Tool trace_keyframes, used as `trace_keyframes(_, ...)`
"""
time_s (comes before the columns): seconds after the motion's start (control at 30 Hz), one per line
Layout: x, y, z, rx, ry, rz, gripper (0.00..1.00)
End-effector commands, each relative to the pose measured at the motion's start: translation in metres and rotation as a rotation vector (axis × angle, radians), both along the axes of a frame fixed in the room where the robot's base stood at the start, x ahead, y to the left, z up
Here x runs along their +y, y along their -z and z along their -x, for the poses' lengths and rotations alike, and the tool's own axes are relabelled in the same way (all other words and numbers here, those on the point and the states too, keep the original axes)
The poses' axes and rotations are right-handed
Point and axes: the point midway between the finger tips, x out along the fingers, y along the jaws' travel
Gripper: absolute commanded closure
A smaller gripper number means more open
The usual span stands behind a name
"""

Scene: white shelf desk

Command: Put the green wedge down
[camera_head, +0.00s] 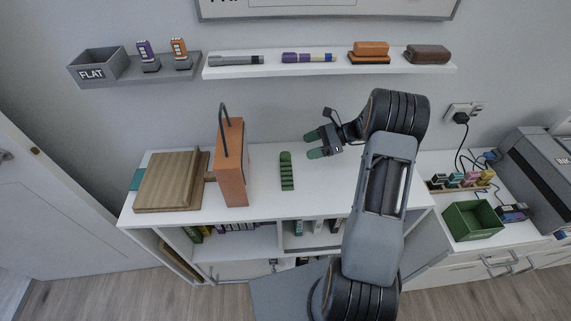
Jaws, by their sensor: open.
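The green wedge (287,171) is a narrow, ribbed green piece. It lies on the white desk top (330,190), lengthwise from back to front, right of the orange box. My gripper (313,146) is above and to the right of the wedge, toward the wall. Its two green-tipped fingers are spread apart and point left, with nothing seen between them. The wedge looks clear of both fingers.
An orange box (233,165) with a dark handle stands left of the wedge. Wooden boards (168,182) are farther left. Wall shelves (335,68) hold pens and blocks. A green bin (472,220) and a grey printer (540,180) are at right.

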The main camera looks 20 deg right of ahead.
Motion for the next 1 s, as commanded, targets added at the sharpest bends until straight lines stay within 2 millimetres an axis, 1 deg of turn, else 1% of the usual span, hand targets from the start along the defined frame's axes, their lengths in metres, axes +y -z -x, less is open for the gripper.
trace_keyframes(0.03,0.009,0.003,-0.001,0.002,-0.002,0.000,0.31)
trace_keyframes(0.1,0.019,0.007,-0.003,0.001,-0.003,0.001,0.31)
trace_keyframes(0.2,0.029,0.012,-0.005,0.000,-0.001,0.001,0.31)
trace_keyframes(0.47,0.042,0.017,-0.008,0.001,-0.001,0.002,0.31)
trace_keyframes(0.7,0.072,0.026,-0.015,0.001,-0.004,0.003,0.31)
trace_keyframes(0.8,0.081,0.030,-0.017,0.001,-0.003,0.002,0.31)
trace_keyframes(1.0,0.086,0.033,-0.019,-0.001,-0.001,0.003,0.31)
